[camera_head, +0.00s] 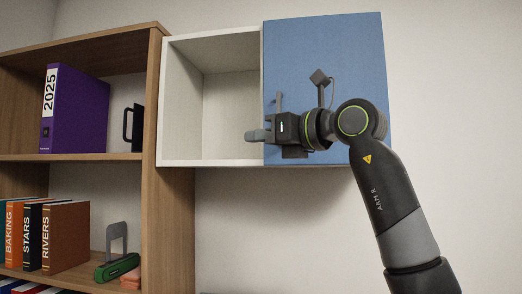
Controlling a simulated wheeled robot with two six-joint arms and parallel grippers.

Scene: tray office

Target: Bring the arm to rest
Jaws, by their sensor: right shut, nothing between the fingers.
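My right arm (395,200) comes up from the lower right, bent at a joint with a green ring. My right gripper (256,135) points left in front of a white wall cabinet (180,100). It is shut and holds nothing. Its fingertips show against the cabinet's open left part, near the edge of the blue door (300,50). The blue door covers the right part of the cabinet. I cannot tell whether the gripper touches the door or cabinet. My left gripper is not in view.
A wooden shelf unit (155,100) stands left of the cabinet. It holds a purple 2025 binder (80,110), several books (65,235) and a green stapler-like thing (117,267). The visible cabinet compartment is empty. Bare wall shows below and right of the cabinet.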

